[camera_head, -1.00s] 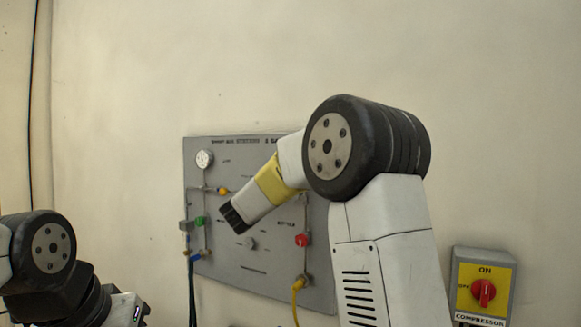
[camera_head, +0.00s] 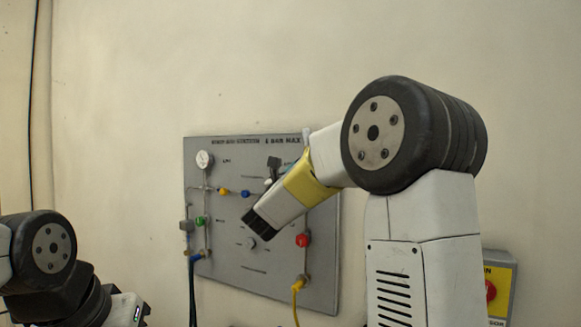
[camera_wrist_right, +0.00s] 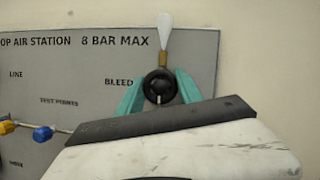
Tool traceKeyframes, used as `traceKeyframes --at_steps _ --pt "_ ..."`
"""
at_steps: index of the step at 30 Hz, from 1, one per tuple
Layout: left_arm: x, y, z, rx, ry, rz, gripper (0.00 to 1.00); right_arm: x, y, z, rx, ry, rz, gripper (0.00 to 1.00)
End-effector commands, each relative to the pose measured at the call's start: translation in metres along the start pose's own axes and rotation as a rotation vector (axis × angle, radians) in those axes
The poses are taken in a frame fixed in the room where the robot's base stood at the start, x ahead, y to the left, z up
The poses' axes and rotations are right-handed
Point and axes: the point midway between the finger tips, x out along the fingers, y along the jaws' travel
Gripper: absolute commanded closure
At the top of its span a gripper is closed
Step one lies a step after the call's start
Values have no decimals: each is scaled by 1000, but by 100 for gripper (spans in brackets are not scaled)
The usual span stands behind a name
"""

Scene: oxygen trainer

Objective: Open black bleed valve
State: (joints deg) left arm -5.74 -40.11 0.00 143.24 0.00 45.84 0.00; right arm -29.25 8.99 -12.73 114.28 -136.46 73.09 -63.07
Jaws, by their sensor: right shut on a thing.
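The black bleed valve (camera_wrist_right: 160,86) shows in the right wrist view as a round black knob with a white pointer mark pointing downward. It sits beside the "BLEED" label, below a brass fitting with a white cone on top. My right gripper (camera_wrist_right: 158,92) is shut on this knob, with one teal finger on either side. In the head view my right arm covers part of the panel's right side, and I cannot make out the knob there. My left arm shows at the lower left of the head view, away from the panel; its fingers are not visible.
A yellow hose (camera_head: 297,300) hangs below. The compressor switch box (camera_head: 504,293) is partly behind my right arm.

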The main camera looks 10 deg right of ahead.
Motion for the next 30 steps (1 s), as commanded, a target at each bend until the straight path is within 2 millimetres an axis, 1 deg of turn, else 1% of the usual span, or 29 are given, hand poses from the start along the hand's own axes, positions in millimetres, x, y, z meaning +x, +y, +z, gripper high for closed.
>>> traceKeyframes --at_steps 14,15,17,18,26,30 --pt "0 0 0 0 0 0 68 -1 1 -2 -14 3 8 98" --pt "0 0 0 0 0 0 68 -1 1 -2 -14 3 8 50" --pt "0 0 0 0 0 0 68 -1 1 -1 -14 3 8 38" --pt "0 0 0 0 0 0 68 -1 1 -1 -13 2 7 36" --pt "0 0 0 0 0 0 68 0 0 0 -11 1 6 36" --pt "0 0 0 0 0 0 68 -9 1 0 -10 1 7 36"
